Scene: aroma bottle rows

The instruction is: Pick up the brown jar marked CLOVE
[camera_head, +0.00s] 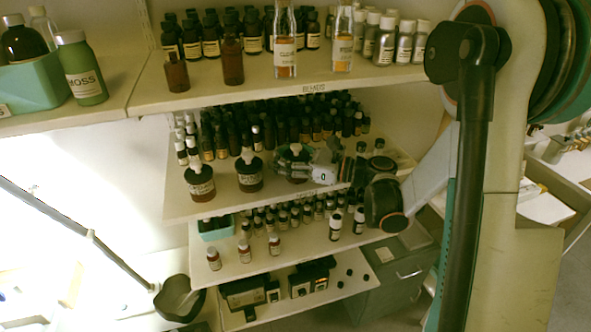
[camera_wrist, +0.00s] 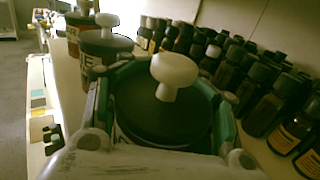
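Three dark brown jars with white knob stoppers stand in a row on the middle shelf. The left jar (camera_head: 200,184) and the middle jar (camera_head: 249,176) stand clear in the head view. My gripper (camera_head: 292,160) is at the right jar, mostly hiding it. In the wrist view, that jar (camera_wrist: 165,110) sits between my gripper's teal fingers (camera_wrist: 163,105), one along each side. Whether the fingers press on it is unclear. The neighbouring jar (camera_wrist: 103,50) shows a pale label with only part of its lettering visible. I cannot read CLOVE on any jar.
Several small dark bottles (camera_wrist: 262,100) stand close to the jar's right in the wrist view. An upper shelf (camera_head: 225,92) with bottles overhangs the jars. A lower shelf (camera_head: 320,238) holds small bottles. The middle shelf's front edge (camera_head: 262,205) is bare.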

